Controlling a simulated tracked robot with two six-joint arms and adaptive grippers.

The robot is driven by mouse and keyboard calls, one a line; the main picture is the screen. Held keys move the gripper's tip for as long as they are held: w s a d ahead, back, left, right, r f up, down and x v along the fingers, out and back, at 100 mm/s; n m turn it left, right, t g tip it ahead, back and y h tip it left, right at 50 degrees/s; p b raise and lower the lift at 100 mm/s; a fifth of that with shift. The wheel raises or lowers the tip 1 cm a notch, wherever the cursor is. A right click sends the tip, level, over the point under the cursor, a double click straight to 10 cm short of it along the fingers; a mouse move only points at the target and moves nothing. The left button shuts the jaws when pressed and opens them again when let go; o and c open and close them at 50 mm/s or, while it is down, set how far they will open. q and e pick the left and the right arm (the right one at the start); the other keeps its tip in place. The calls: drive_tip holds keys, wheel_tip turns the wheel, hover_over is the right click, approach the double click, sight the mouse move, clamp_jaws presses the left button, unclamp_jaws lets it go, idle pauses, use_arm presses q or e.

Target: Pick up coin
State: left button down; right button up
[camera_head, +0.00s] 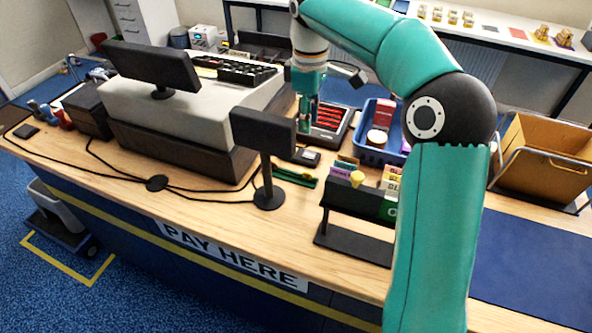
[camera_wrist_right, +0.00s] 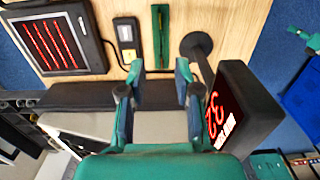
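I cannot make out a coin in either view. My right gripper (camera_head: 308,112) hangs over the counter, between the cash register (camera_head: 190,105) and a black tray with red stripes (camera_head: 331,118). In the right wrist view my right gripper (camera_wrist_right: 160,68) is open, its two fingers apart with nothing between them. Beyond the fingertips lie the register's dark edge, the wood counter and a thin green strip (camera_wrist_right: 160,38). The striped tray (camera_wrist_right: 48,46) is at the upper left there. My left gripper is not in view.
A customer display (camera_head: 263,134) stands close to my right gripper; its red digits show in the wrist view (camera_wrist_right: 235,110). A card reader (camera_head: 305,156), blue basket (camera_head: 370,156), card rack (camera_head: 355,200) and brown bin (camera_head: 540,172) are on the counter.

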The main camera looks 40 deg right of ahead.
hover_over(307, 176)
wheel_tip(307, 176, down, 10)
drive_tip(key=shift+s+d+f, duration=0.1)
drive_tip(key=shift+d, duration=0.05)
drive_tip(key=shift+f+p, duration=0.3)
drive_tip(key=shift+f, duration=2.65)
clamp_jaws()
